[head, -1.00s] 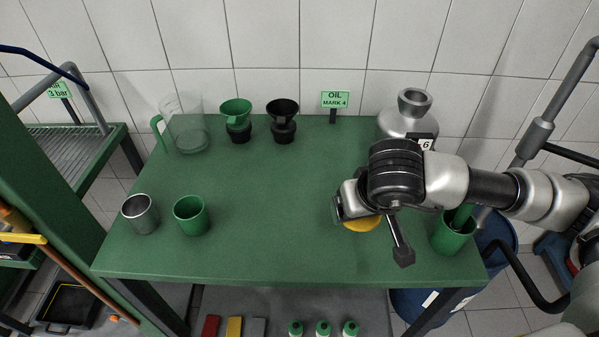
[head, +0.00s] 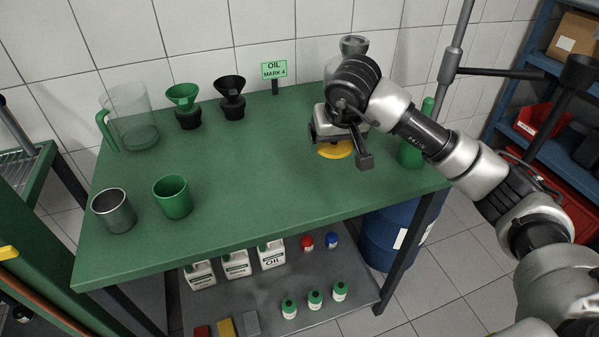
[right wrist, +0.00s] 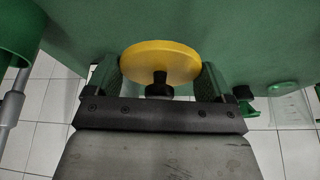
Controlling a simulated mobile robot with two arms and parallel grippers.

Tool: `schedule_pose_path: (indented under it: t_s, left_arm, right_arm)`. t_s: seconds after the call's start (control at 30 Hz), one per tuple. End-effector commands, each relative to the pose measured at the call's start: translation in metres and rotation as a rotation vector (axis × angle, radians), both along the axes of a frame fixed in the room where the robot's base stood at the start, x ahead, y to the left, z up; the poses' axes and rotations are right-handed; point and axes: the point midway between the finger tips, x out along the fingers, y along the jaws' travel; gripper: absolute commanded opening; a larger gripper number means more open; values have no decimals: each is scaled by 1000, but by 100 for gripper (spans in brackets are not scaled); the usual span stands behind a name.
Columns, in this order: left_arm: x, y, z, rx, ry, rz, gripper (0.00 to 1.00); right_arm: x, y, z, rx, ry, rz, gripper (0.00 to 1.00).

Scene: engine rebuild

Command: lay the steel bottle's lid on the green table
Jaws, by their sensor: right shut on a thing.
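The yellow lid (head: 335,151), a round disc with a black knob, is held at my right gripper (head: 330,134). In the right wrist view, the lid (right wrist: 160,62) sits between the two fingers, with its knob toward the gripper. The lid is over the right part of the green table (head: 240,185); I cannot tell whether it touches the top. The steel bottle (head: 354,45) stands at the back right, mostly hidden behind my right arm. My left gripper is out of view.
A steel cup (head: 114,212) and a green cup (head: 173,197) stand front left. A clear jug (head: 133,120), green funnel (head: 184,97), black funnel (head: 230,92) and oil sign (head: 274,70) line the back. A green container (head: 411,152) is at right. The middle is clear.

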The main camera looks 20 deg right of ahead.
Motion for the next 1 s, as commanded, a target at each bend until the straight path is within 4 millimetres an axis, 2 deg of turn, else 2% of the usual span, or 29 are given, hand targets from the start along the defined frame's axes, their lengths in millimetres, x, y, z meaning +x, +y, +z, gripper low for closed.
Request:
schedule_pose_path:
  t_s: [0.03, 0.1, 0.33, 0.47, 0.7, 1.0]
  left_arm:
    - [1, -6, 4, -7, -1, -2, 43]
    - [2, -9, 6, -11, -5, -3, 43]
    - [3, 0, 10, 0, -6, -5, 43]
    - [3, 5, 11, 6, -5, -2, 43]
    - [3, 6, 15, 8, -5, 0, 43]
    - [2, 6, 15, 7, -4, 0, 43]
  right_arm:
    - [6, 13, -7, 3, 6, 4, 60]
    - [14, 28, -16, 4, 5, 5, 60]
    - [33, 58, -39, 2, 2, 1, 60]
    - [36, 63, -46, 1, 1, 0, 60]
    - [35, 63, -79, 1, 4, 0, 60]
    - [36, 63, -83, 1, -1, 0, 60]
